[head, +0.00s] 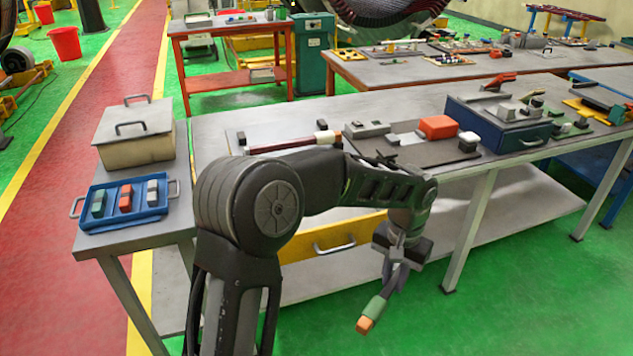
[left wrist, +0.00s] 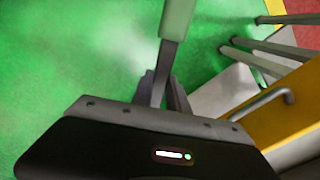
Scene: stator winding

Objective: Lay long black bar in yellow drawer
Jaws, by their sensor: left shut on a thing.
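My left gripper (head: 397,262) hangs in front of the table, above the green floor, to the right of the yellow drawer. It is shut on a long black bar (head: 377,303) with a green sleeve and an orange end, which tilts down to the left. The bar also shows between the fingers in the left wrist view (left wrist: 168,62); its orange end is out of that picture. The yellow drawer (head: 296,252) is under the table, its front and grey handle visible. It also shows in the left wrist view (left wrist: 262,128). My arm hides part of the drawer; I cannot tell how far it is open.
The grey table (head: 215,135) carries a red and dark bar (head: 285,145), an orange block (head: 438,127) and a blue box (head: 515,138). A blue tray (head: 148,217) and a lidded beige box (head: 135,150) stand at left. Table legs (head: 468,235) stand right of my gripper.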

